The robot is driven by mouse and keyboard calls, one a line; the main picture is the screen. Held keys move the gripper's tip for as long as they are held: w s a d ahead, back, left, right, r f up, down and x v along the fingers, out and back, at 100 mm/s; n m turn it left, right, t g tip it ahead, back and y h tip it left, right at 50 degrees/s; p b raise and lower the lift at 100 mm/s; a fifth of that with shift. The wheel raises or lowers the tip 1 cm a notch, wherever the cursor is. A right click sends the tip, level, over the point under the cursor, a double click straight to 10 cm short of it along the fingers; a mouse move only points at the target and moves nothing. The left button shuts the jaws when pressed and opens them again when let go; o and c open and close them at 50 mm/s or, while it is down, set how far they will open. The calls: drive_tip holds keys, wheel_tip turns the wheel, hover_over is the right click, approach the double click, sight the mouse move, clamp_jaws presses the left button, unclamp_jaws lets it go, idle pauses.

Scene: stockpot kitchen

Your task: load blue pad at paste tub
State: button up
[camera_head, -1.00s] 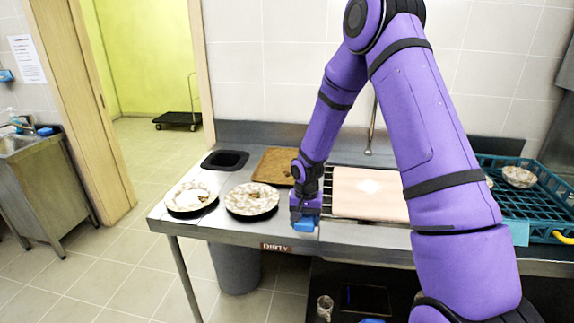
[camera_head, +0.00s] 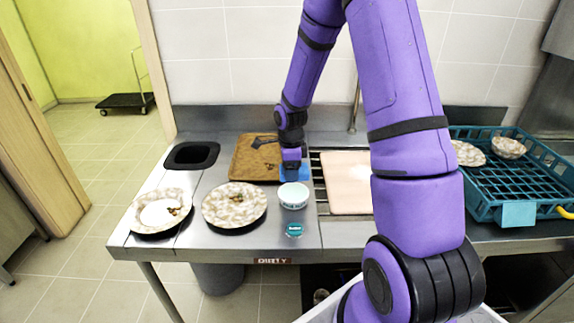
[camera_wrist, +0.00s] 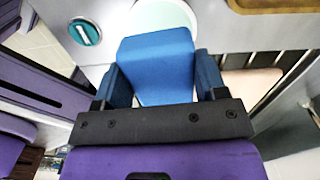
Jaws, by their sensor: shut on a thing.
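My gripper (camera_head: 292,165) is shut on the blue pad (camera_wrist: 155,65), which sits between its two fingers in the wrist view. In the head view the blue pad (camera_head: 297,173) shows under the gripper, just behind the paste tub. The paste tub (camera_head: 293,195) is a small white round tub with pale contents, standing on the steel counter. In the wrist view the tub (camera_wrist: 166,14) is partly hidden behind the pad. I cannot tell whether pad and tub touch. A round teal lid or label (camera_head: 294,230) lies in front of the tub.
Two soiled plates (camera_head: 234,204) (camera_head: 160,212) stand left of the tub. A pale pink board (camera_head: 347,183) is at the right, then a teal crate (camera_head: 515,213) with dishes.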

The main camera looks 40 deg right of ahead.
sight(290, 192)
drive_tip(key=shift+f, duration=2.6)
drive_tip(key=shift+s+f, duration=0.1)
drive_tip(key=shift+f, duration=0.45)
drive_tip(key=shift+r, duration=0.1)
drive_tip(key=shift+r, duration=3.45)
